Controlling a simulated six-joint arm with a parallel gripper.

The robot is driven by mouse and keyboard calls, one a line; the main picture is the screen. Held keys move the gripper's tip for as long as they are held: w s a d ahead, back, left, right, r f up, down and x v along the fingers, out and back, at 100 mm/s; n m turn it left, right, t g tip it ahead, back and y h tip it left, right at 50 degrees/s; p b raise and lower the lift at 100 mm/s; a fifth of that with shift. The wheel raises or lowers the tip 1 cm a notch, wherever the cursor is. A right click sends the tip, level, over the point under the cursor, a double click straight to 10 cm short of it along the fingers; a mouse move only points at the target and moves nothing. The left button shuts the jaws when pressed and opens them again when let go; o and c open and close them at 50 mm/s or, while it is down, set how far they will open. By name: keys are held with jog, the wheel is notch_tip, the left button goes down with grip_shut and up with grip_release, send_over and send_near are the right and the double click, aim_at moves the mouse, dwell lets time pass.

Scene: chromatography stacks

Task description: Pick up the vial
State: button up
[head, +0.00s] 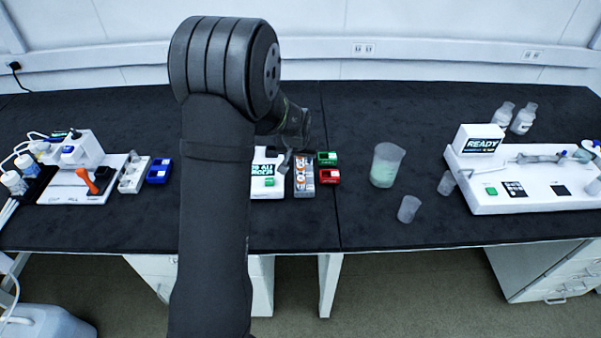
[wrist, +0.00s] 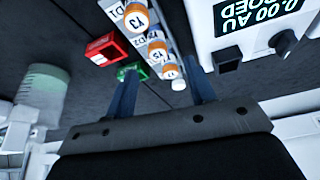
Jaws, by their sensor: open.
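Several vials with orange caps stand in a narrow rack (head: 304,192) on the bench. In the head view my gripper (head: 287,160) is small and partly hidden by my arm, just left of the rack. I cannot tell how far above the vials it is.
A green block (head: 327,158) and a red block (head: 329,176) sit right of the rack. A white instrument (head: 268,200) stands close on its left. Beakers (head: 386,168) and a white READY station (head: 520,200) are farther right. Bare bench lies between the blocks and beakers.

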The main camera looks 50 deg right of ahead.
aim_at(301, 166)
jog(key=shift+x, duration=3.5)
jog(key=shift+s, duration=0.15)
jog(key=c, duration=1.1)
